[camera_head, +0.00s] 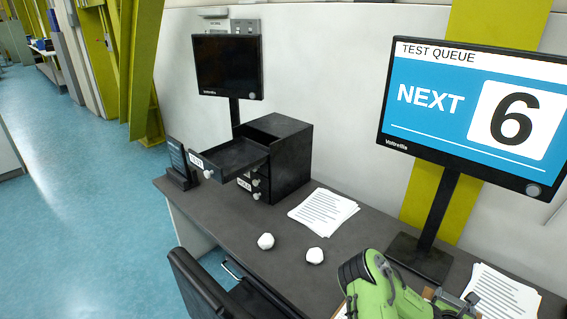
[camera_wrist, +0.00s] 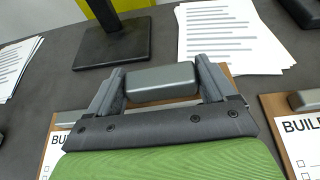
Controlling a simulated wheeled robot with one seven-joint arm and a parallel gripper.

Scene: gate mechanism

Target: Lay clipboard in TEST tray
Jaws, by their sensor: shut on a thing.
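The TEST tray (camera_head: 232,157) is the top drawer of a small black cabinet (camera_head: 287,160) on the desk. It is pulled out, its front label seems to read TEST, and its visible inside looks empty. My gripper (camera_wrist: 160,84) is shut on the grey clip of a clipboard (camera_wrist: 162,74), with one finger at each end of the clip. The brown board (camera_wrist: 216,71) shows around the fingers; my green gripper body hides most of it. In the head view my gripper (camera_head: 456,301) is at the lower right, far from the tray.
A monitor stand (camera_head: 424,258), paper stacks (camera_head: 323,212) and two crumpled white balls (camera_head: 265,241) occupy the desk. A dark chair (camera_head: 196,288) stands in front.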

